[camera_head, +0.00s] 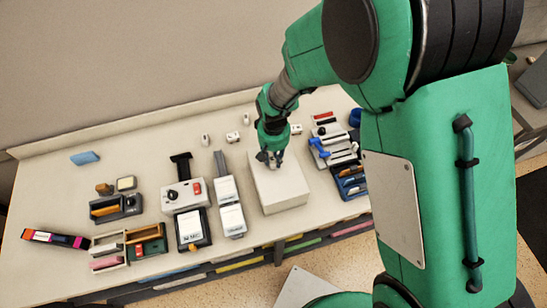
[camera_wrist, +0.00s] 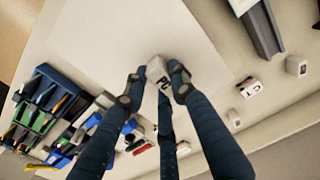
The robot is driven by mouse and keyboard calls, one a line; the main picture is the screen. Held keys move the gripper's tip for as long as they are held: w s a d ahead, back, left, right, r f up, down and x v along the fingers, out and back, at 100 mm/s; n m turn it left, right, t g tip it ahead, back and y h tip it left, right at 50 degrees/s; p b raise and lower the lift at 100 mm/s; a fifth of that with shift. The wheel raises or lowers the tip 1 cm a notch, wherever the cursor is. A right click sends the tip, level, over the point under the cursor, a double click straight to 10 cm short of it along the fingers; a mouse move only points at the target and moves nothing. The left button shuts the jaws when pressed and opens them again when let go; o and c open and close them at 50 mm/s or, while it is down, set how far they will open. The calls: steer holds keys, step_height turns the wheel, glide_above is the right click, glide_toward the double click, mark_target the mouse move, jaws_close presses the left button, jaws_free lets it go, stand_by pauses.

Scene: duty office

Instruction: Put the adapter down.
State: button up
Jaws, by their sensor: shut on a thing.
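The adapter (camera_wrist: 156,70) is a small white block with dark lettering on one side. In the wrist view it sits between the fingers of my gripper (camera_wrist: 157,84), which is shut on it. In the head view my gripper (camera_head: 270,158) points down over the far part of a white box (camera_head: 280,190) with a flat, clear top. The adapter is mostly hidden by the fingers there. The box top also shows in the wrist view (camera_wrist: 100,40), behind the adapter. I cannot tell whether the adapter touches it.
Small white blocks stand behind the box, including one marked with letters (camera_wrist: 250,87). A card terminal (camera_head: 230,220) stands left of the box. A dark blue organiser (camera_head: 350,184) with pens is close on the right.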

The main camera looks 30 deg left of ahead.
steer(key=shift+f, duration=0.15)
steer(key=o, duration=0.9)
step_height(320, 180, up, 12)
steer(key=shift+r+b, duration=0.15)
steer(key=shift+b, duration=0.25)
stand_by(0.4)
stand_by(0.4)
